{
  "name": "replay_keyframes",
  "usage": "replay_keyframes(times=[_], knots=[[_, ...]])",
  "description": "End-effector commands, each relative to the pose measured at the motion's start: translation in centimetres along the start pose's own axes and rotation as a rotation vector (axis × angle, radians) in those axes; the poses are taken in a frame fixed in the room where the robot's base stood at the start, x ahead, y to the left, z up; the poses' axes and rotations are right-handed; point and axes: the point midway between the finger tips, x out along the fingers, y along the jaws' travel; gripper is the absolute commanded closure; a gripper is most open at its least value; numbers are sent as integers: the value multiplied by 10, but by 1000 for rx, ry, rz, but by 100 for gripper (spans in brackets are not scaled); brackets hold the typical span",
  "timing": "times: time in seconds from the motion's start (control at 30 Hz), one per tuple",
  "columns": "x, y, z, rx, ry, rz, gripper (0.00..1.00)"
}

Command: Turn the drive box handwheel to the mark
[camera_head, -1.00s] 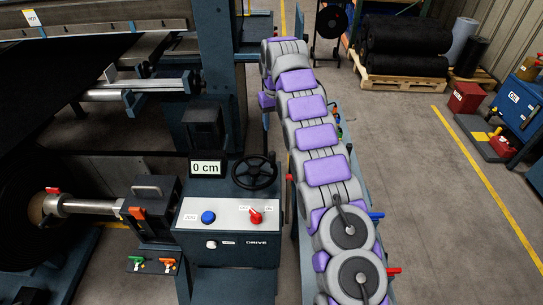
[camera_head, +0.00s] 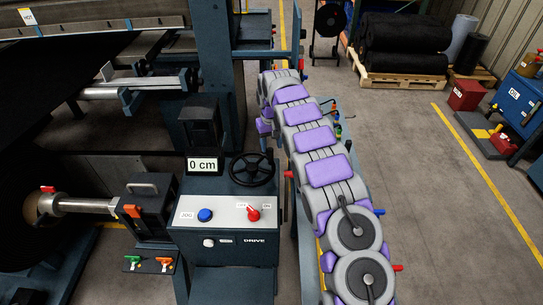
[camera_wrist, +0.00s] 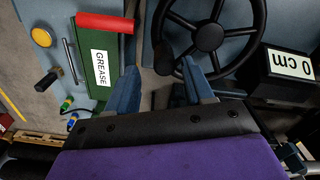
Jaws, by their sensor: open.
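The black handwheel (camera_head: 251,169) sits on top of the drive box (camera_head: 224,239), beside a display reading 0 cm (camera_head: 203,165). In the wrist view the spoked handwheel (camera_wrist: 208,37) is at the top, right of centre. My gripper (camera_wrist: 161,78) is open, its two blue-grey fingers pointing towards the wheel's left side. A dark knob-like part at the wheel's rim shows between and just beyond the fingertips; I cannot tell if they touch it. The fingers are hidden in the head view. No mark on the wheel can be made out.
The drive panel has a blue JOG button (camera_head: 205,215) and a red switch (camera_head: 253,214). A green GREASE box (camera_wrist: 100,70) with a red top is left of my fingers. The floor right of my arm is clear up to the yellow line (camera_head: 490,170).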

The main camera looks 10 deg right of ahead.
Motion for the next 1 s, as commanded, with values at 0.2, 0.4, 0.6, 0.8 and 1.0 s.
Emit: replay_keyframes(times=[0.2,0.4,0.6,0.8,1.0], knots=[[38,0,1,2,-3,0,48],[53,0,0,1,1,0,48],[55,2,0,1,3,-1,48],[55,0,0,1,2,0,55],[55,0,0,1,1,0,74]])
